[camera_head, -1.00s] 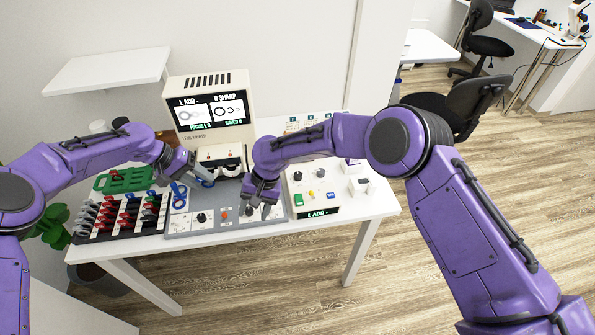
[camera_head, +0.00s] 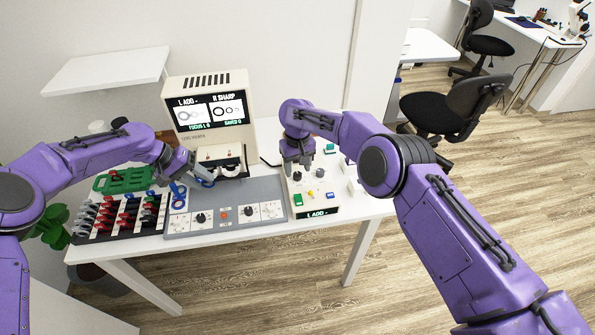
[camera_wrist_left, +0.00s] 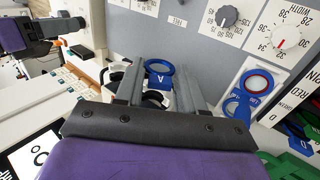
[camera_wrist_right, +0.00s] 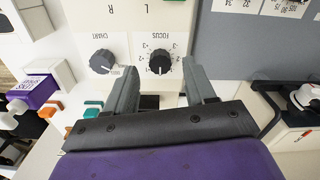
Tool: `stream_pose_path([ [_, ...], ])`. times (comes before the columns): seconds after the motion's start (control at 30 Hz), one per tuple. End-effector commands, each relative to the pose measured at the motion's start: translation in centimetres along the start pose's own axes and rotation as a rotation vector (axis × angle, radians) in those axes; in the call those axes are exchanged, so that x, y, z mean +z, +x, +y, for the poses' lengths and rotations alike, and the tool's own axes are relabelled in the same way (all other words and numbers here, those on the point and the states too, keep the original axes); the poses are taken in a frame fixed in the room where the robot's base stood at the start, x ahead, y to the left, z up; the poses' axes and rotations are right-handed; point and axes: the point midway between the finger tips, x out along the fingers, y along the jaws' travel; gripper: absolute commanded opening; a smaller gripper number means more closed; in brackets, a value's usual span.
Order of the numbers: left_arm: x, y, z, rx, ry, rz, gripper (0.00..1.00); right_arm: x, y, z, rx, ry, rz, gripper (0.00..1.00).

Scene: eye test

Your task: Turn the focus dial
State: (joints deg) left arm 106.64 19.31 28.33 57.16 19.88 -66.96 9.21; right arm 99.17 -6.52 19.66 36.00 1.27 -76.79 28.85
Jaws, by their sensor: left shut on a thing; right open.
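The focus dial (camera_wrist_right: 160,63) is a dark knob on a white plate marked FOCUS, with a scale around it. In the head view it (camera_head: 297,176) is the left knob on the white control box (camera_head: 328,203). My right gripper (camera_wrist_right: 160,72) is open above the box, its fingers on either side of the focus dial in the picture; I cannot tell whether they touch it. My left gripper (camera_wrist_left: 160,82) is shut on a blue lens holder (camera_wrist_left: 158,68) marked A, at the front of the lens viewer (camera_head: 210,112). The viewer's screen reads "L ADD -", "R SHARP", "FOCUS L 0".
The chart dial (camera_wrist_right: 102,61) stands close beside the focus dial. A green, a yellow and a blue button sit in front of the dials. A grey panel (camera_head: 232,220) lies left of the box, and a rack of red and black lens holders (camera_head: 122,214) lies further left.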

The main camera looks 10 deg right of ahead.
Motion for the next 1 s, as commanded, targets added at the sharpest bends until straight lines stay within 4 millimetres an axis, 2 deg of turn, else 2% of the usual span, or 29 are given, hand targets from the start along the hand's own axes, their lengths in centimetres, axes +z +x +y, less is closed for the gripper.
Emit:
stream_pose_path([
  [0.13,0.0,0.0,0.0,0.0,0.0,0.0,0.11,0.0,1.9,0.0,-0.001,0.0,0.0,0.55],
  [0.43,0.0,0.0,0.0,0.0,0.0,0.0,0.11,0.0,2.4,0.0,0.0,0.0,0.001,0.55],
  [0.47,0.0,0.0,0.0,0.0,0.0,0.0,0.11,0.0,2.4,0.0,0.0,0.0,0.001,0.51],
  [0.6,0.0,0.0,0.0,0.0,0.0,0.0,0.11,0.0,2.3,0.0,0.0,0.0,0.001,0.06],
  [0.63,0.0,0.0,0.0,0.0,0.0,0.0,0.11,0.0,2.3,0.0,0.0,0.0,0.001,0.0],
  [1.0,0.0,0.0,0.0,0.0,0.0,0.0,0.11,0.0,2.3,0.0,-0.001,-0.051,0.001,0.0],
])
